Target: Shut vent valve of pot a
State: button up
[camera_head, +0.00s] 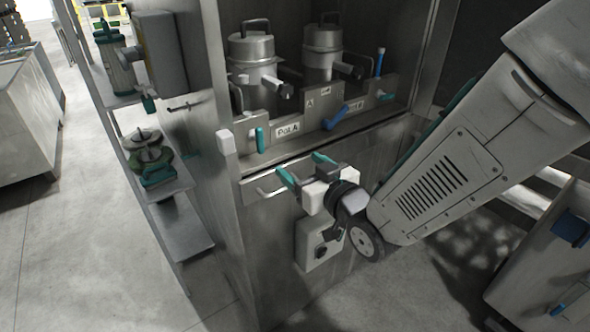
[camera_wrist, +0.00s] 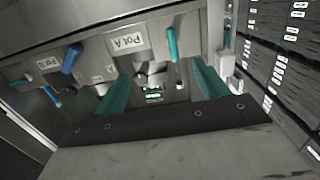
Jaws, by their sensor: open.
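Pot A (camera_head: 253,50), a lidded metal pot, stands at the left in the cabinet. Its label "POT A" (camera_head: 288,131) is on the front panel and also shows in the wrist view (camera_wrist: 127,40). Left of the label is a teal lever (camera_head: 260,140), pointing up and down; it also shows in the wrist view (camera_wrist: 172,43). Right of the label is a tilted blue lever (camera_head: 335,117), also in the wrist view (camera_wrist: 72,58). I cannot tell which lever is the vent valve. My gripper (camera_head: 303,170) is open and empty, below and in front of the panel; its teal fingers show in the wrist view (camera_wrist: 162,88).
A second pot (camera_head: 322,50) stands to the right, with an upright blue handle (camera_head: 380,62) and a teal lever (camera_head: 387,96). Side shelves (camera_head: 165,195) hold green fittings.

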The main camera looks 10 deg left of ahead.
aim_at(262, 143)
jog(key=shift+n+y, duration=0.3)
jog(key=shift+y, duration=0.3)
jog(key=x, duration=0.4)
jog(key=s+x, duration=0.1)
jog(key=x, duration=0.3)
jog(key=a+x, duration=0.1)
jog(key=x, duration=0.3)
jog(key=shift+s+a+f, duration=0.1)
jog(key=shift+s+a, duration=0.05)
jog(key=shift+s, duration=0.05)
jog(key=shift+c, duration=0.3)
grip_shut()
jog(key=shift+s, duration=0.1)
